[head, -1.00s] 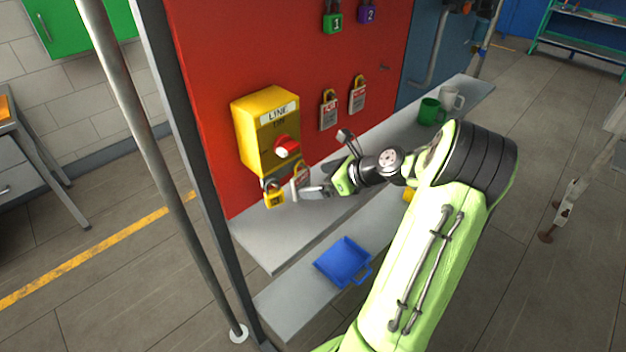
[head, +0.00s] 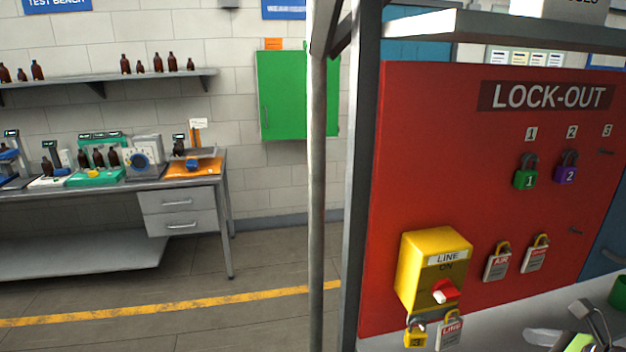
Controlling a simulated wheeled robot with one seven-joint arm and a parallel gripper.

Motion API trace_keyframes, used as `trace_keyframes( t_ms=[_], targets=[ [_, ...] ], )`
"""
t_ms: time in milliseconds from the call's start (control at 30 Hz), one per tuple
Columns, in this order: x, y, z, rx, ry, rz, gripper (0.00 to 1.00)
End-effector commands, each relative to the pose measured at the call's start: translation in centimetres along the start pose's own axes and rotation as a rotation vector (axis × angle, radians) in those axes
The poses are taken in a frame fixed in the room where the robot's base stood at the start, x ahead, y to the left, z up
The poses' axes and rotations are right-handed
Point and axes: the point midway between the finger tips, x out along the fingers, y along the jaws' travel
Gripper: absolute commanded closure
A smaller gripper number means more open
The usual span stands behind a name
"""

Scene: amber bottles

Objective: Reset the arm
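My gripper (head: 563,323) shows at the bottom right edge of the head view, partly cut off. Its two grey fingers are spread apart with nothing seen between them, and a bit of its green body shows. It is above the grey shelf (head: 490,325), to the right of the yellow LINE box (head: 425,268) and apart from it. The rest of my arm is out of view. A yellow padlock (head: 416,334) marked 3 and a white and red LINE tag (head: 449,334) hang beneath the box, which has a red knob (head: 444,291).
The red LOCK-OUT board (head: 450,150) carries a green padlock (head: 526,172), a purple padlock (head: 566,167) and two tags (head: 498,263). A green mug (head: 619,290) stands at the right edge. A metal post (head: 317,200) stands left of the board. A workbench (head: 110,187) is at the left.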

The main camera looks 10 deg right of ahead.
Motion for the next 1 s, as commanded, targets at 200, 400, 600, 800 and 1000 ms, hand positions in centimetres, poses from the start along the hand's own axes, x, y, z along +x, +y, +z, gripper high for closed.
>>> trace_keyframes(
  t_ms=[200, 400, 600, 800, 1000],
  targets=[
    [5.2, 8.9, 6.2, -0.685, 0.243, 0.192, 0.01],
    [5.0, 19.6, 9.3, -1.492, 0.380, 0.397, 0.01],
    [0.6, 28.1, 8.4, -2.271, 0.366, 0.557, 0.01],
    [-2.6, 30.7, 6.0, -2.713, 0.283, 0.624, 0.01],
    [-2.9, 30.8, 5.7, -2.768, 0.272, 0.636, 0.01]
  ],
)
